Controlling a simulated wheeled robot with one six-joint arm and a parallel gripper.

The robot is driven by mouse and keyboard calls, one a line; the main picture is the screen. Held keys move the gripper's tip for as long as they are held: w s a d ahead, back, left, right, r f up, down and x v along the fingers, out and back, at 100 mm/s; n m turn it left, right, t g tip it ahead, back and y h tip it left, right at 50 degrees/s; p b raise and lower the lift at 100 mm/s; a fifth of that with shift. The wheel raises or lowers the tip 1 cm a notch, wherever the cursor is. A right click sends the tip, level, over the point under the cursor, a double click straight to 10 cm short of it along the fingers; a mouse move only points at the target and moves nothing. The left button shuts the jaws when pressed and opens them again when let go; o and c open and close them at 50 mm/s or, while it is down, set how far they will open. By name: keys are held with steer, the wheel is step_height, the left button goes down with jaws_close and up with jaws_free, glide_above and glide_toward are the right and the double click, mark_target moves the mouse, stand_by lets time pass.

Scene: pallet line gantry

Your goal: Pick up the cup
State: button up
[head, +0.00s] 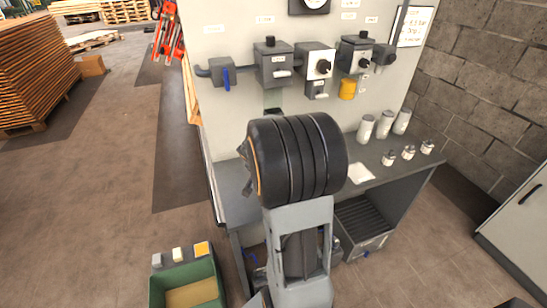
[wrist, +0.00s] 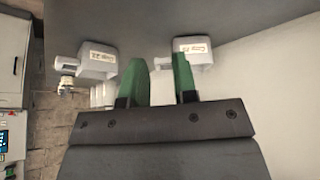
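In the head view, three tall grey cylindrical cups (head: 384,125) stand in a row on the bench beside the back panel, in front of the block wall. My arm's dark end covers the bench to their left, and my gripper is hidden there. In the wrist view, my gripper (wrist: 160,85) has two green fingers standing apart.
Several small jars (head: 408,152) stand near the bench's (head: 408,172) right side, with a white card (head: 361,173) beside them. Valve boxes (head: 273,63) jut from the panel above. A green bin (head: 187,287) is at lower left; a pale cabinet (head: 515,225) is right.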

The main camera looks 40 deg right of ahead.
steer(key=shift+m, duration=0.7)
steer(key=w+d+p, duration=0.1)
steer(key=d+p, duration=0.1)
steer(key=d, duration=0.2)
steer(key=w+d+f+p, duration=0.1)
steer(key=w+d+p, duration=0.1)
steer(key=d, duration=0.3)
steer(key=w+d+f+p, duration=0.1)
steer(key=d+p, duration=0.1)
steer(key=d, duration=0.3)
steer(key=shift+w+d, duration=0.1)
steer(key=shift+w, duration=0.25)
steer(key=shift+p+x, duration=0.4)
steer(key=shift+x, duration=2.2)
steer(key=shift+c, duration=0.3)
steer(key=shift+r, duration=0.1)
jaws_close()
